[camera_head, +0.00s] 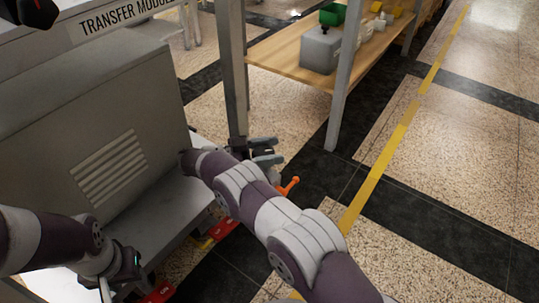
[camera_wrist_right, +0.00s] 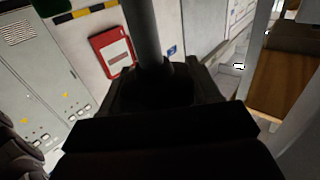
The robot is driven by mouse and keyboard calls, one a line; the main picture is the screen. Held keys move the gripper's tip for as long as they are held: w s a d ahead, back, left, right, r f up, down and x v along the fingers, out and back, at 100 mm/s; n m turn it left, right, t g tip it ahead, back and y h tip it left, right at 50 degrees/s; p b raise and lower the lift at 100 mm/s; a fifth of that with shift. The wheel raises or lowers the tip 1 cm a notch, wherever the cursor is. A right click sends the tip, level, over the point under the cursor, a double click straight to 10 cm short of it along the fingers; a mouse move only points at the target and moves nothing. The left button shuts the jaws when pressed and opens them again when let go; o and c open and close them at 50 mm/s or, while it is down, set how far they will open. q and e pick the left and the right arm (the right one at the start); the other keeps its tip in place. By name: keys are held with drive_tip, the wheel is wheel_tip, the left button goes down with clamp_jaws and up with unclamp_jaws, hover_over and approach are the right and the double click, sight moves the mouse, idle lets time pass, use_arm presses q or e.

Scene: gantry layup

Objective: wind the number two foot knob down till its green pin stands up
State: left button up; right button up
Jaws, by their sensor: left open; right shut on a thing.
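My right gripper (camera_head: 265,153) is low beside the foot of a grey upright leg (camera_head: 232,75), partly hidden by my own arm. In the right wrist view, its dark jaws (camera_wrist_right: 150,88) are shut around a grey round post (camera_wrist_right: 143,35). I cannot tell from here whether a foot knob is on that post. An orange lever (camera_head: 288,186) sticks out just past my right forearm. My left gripper (camera_head: 124,268) is open at the lower left, near a red part with white marks (camera_head: 157,292). No number two mark or green pin can be made out.
The grey transfer module (camera_head: 90,120) fills the left side. A wooden bench (camera_head: 285,54) with a grey box (camera_head: 320,50) stands behind. The floor (camera_head: 450,190) at the right is clear.

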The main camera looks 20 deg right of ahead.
drive_tip(key=shift+g, duration=0.3)
drive_tip(key=o, duration=1)
drive_tip(key=r+p, duration=0.2)
drive_tip(key=r, duration=0.1)
drive_tip(key=r+p, duration=0.3)
drive_tip(key=shift+s+d, duration=0.2)
drive_tip(key=s+d+r+p, duration=0.1)
drive_tip(key=s+d+p, duration=0.1)
drive_tip(key=s, duration=0.1)
drive_tip(key=s+d+r+p, duration=0.2)
drive_tip(key=d+p, duration=0.1)
drive_tip(key=s+d+r+p, duration=0.2)
drive_tip(key=s+p, duration=0.1)
drive_tip(key=shift+s+d, duration=0.15)
drive_tip(key=shift+s, duration=0.15)
